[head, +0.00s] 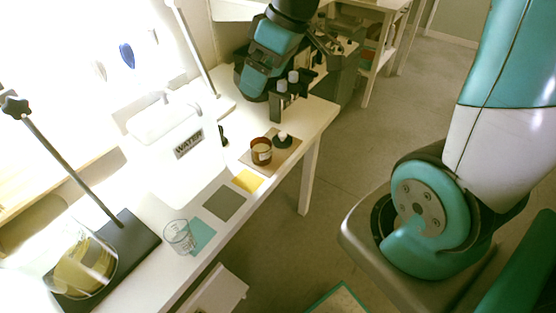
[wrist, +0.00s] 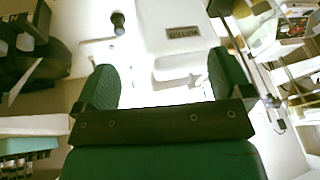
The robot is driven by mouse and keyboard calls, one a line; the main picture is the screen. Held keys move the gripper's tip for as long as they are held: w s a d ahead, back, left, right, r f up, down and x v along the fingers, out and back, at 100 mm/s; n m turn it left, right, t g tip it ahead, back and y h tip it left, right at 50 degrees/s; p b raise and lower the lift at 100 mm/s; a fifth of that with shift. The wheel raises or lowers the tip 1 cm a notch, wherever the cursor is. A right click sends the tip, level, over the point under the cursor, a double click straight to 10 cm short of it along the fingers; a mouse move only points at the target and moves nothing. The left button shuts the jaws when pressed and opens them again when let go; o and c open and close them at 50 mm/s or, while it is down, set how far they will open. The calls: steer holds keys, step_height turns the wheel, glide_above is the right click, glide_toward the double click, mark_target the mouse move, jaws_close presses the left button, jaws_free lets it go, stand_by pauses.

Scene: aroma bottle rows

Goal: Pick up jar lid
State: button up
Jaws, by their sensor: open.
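The jar lid (head: 283,141) looks like a dark disc with a pale knob. In the head view it lies on a tan board (head: 289,158) near the table's right end, just right of an amber jar (head: 261,152) with a pale label. My gripper (wrist: 162,84) is open and empty in the wrist view, its two green fingers wide apart. In the head view my arm's end hangs over the back of the table, behind the lid and apart from it; its fingertips are hard to make out. I cannot make out the lid in the wrist view.
A white water container (head: 172,150) stands left of the board; it also shows in the wrist view (wrist: 185,50). Yellow (head: 247,181), grey (head: 225,202) and teal mats line the front edge. A glass beaker (head: 179,236) and a rod stand (head: 125,243) are further left.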

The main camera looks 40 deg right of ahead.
steer(key=t+h+b, duration=0.1)
steer(key=b, duration=0.6)
glide_toward(283, 134)
steer(key=shift+t, duration=0.3)
steer(key=x, duration=0.4)
steer(key=shift+a+f+b, duration=0.25)
steer(key=shift+b, duration=0.15)
steer(key=shift+d+x, duration=0.1)
steer(key=shift+x, duration=1.4)
steer(key=shift+d+x, duration=0.15)
steer(key=shift+x, duration=1.35)
steer(key=shift+s, duration=0.1)
steer(key=c, duration=1)
steer(key=shift+c, duration=0.3)
